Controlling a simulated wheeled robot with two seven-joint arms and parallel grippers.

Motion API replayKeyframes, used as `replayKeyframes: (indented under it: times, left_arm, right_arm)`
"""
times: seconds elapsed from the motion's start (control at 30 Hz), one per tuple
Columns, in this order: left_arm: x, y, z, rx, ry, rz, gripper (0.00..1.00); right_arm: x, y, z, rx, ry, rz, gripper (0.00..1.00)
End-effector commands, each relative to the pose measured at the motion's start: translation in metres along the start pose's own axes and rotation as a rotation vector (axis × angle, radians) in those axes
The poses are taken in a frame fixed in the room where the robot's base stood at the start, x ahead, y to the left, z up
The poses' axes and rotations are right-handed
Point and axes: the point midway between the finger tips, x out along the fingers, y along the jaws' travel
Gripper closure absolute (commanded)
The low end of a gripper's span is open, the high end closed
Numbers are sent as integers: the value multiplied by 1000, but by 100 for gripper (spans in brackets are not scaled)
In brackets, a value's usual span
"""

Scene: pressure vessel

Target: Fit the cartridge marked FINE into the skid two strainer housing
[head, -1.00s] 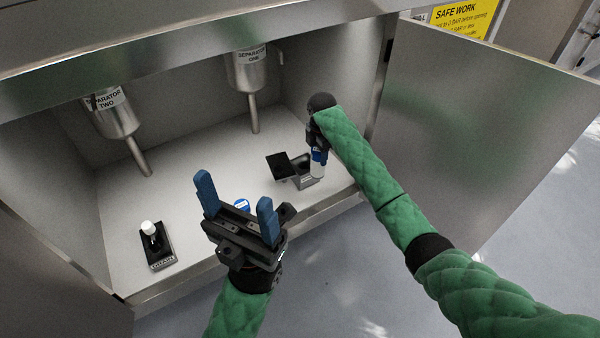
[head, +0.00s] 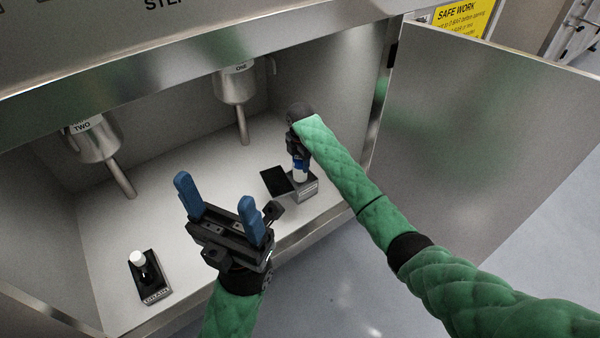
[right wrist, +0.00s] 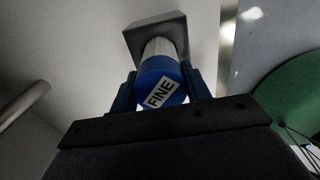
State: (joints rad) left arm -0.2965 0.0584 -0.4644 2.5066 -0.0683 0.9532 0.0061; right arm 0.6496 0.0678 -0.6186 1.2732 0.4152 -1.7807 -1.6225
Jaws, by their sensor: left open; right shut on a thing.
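The cartridge has a blue cap marked FINE in the right wrist view (right wrist: 160,85) and a white ribbed body. It also shows in the head view (head: 300,172). My right gripper (head: 299,158) is shut on its blue cap. The cartridge's lower end is at the top of a small grey housing (head: 305,187) with a black lid (head: 277,180) swung open to the left. I cannot tell whether the end is inside the housing or just above it. The housing's label is too small to read. My left gripper (head: 217,208) is open and empty, in front of the cabinet.
Separator two (head: 97,142) and separator one (head: 236,88) hang in the cabinet with pipes pointing down. A black base with a white knob (head: 148,275) stands at the left front. The open cabinet door (head: 480,140) is at the right. The cabinet floor between is clear.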

Motion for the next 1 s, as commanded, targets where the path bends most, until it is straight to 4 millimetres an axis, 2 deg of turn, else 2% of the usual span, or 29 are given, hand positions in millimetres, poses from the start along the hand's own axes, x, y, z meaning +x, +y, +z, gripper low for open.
replayKeyframes:
  times: [0.33, 0.77, 0.8, 0.9, 1.0]
  left_arm:
    - [-8, 3, 2, -32, 10, -11, 31]
    - [-3, 4, 2, -35, 13, -13, 31]
    - [-5, 3, 2, -33, 13, -12, 31]
    - [-5, 3, 2, -31, 11, -12, 31]
    - [-6, 2, 2, -30, 10, -13, 31]
  right_arm:
    - [44, 0, 0, 0, 1, -1, 79]
    - [48, 0, 0, 0, 0, 0, 79]
    - [49, 0, 0, 0, 0, 1, 47]
    - [49, 0, 0, 0, 0, 0, 31]
    - [49, 0, 0, 0, 0, 0, 31]
